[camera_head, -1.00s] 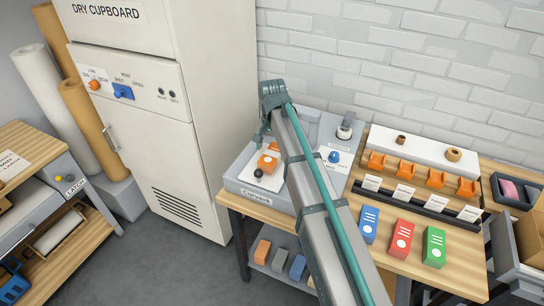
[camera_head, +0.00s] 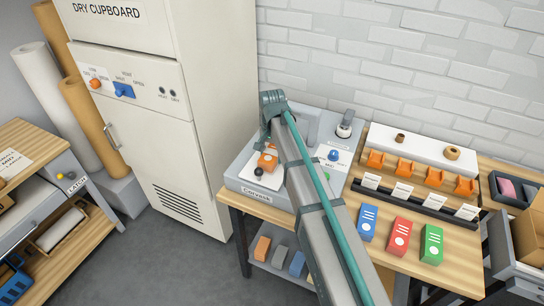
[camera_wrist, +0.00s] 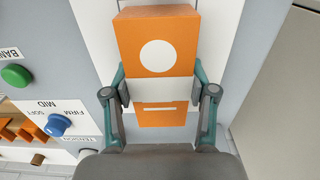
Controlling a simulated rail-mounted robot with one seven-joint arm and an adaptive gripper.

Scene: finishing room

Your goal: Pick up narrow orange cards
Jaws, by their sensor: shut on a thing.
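The orange cards form an upright-looking orange block (camera_wrist: 157,45) with a white circle and a white band around its middle, seen close in the wrist view. In the head view the orange cards (camera_head: 267,161) are on the grey machine at the left end of the bench, partly hidden by my arm. My gripper (camera_wrist: 160,90) has one finger on each side of the block, at the white band, and is shut on it. In the head view my gripper (camera_head: 266,143) comes down from above onto the cards. I cannot tell whether they touch the machine's plate.
Blue (camera_head: 368,222), red (camera_head: 400,238) and green (camera_head: 432,245) boxes stand on the bench. The dry cupboard (camera_head: 190,130) is close on the left.

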